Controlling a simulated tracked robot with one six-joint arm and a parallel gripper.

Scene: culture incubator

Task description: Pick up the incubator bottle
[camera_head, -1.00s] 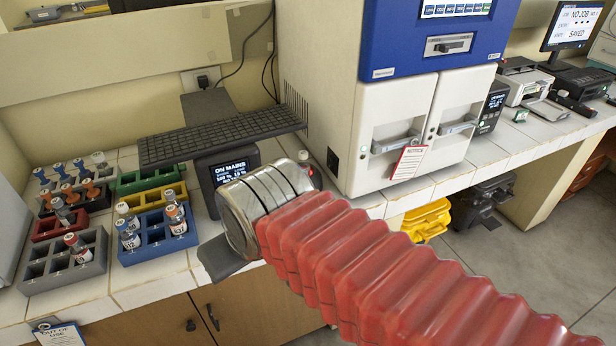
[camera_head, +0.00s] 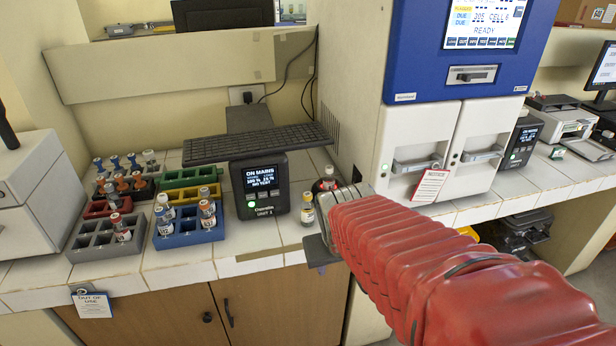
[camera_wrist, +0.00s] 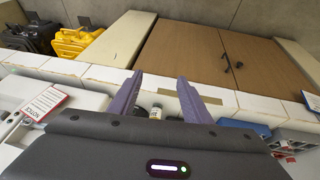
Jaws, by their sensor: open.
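A small clear bottle with a yellowish label (camera_head: 308,210) stands upright on the white tiled counter, just right of the "ON MAINS" unit. A second small bottle (camera_head: 328,174) stands behind it at a dark and red round piece. I cannot tell which one is the incubator bottle. My gripper (camera_wrist: 160,80) is open, with its two purple-grey fingers apart. A bottle (camera_wrist: 156,113) shows between the fingers, near their base, in the wrist view; I cannot tell how near it is. In the head view my red-sleeved arm hides most of the gripper.
The "ON MAINS" unit (camera_head: 258,185) stands at the left under a black keyboard (camera_head: 255,142). Coloured racks, including a blue one (camera_head: 188,238), hold several bottles further left. The white and blue incubator cabinet (camera_head: 395,120) stands close on the right. The counter's front edge is near.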

